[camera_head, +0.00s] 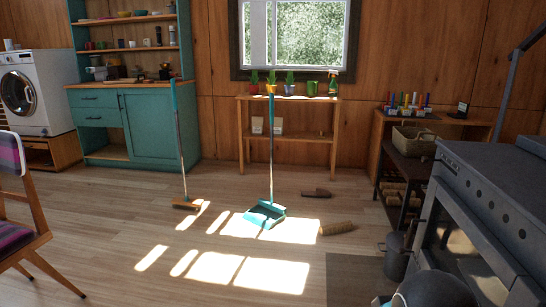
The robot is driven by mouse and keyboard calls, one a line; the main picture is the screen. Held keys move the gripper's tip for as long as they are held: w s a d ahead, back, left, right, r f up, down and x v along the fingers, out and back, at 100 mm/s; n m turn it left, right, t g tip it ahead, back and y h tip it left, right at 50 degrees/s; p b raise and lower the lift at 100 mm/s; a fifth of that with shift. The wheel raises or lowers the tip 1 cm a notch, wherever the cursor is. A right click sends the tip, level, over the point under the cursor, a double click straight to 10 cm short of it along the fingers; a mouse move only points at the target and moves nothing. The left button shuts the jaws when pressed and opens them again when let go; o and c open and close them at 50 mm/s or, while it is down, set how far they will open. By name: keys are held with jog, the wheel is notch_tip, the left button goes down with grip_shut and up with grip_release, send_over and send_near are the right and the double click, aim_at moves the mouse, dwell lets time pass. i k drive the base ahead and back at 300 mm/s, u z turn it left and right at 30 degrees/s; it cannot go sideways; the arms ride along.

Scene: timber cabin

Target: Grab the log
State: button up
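A short brown log (338,228) lies on its side on the wooden floor, right of the centre, at the edge of a bright sunlit patch. Nothing touches it from above. A dark brown wedge-shaped piece (316,193) lies on the floor farther back; I cannot tell what it is. More log-like pieces (394,191) sit low under the bench at the right. My gripper is not seen in this view.
A teal dustpan (265,213) with a tall handle and a broom (186,203) stand left of the log. A dark stove (495,200) and a metal can (397,256) stand at the right. A striped chair (22,215) is at the left. The middle floor is mostly clear.

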aim_at(325, 230)
jog(key=z, duration=0.4)
jog(key=i, duration=2.45)
jog(key=u, duration=0.85)
jog(key=i, duration=0.55)
jog(key=u, duration=0.3)
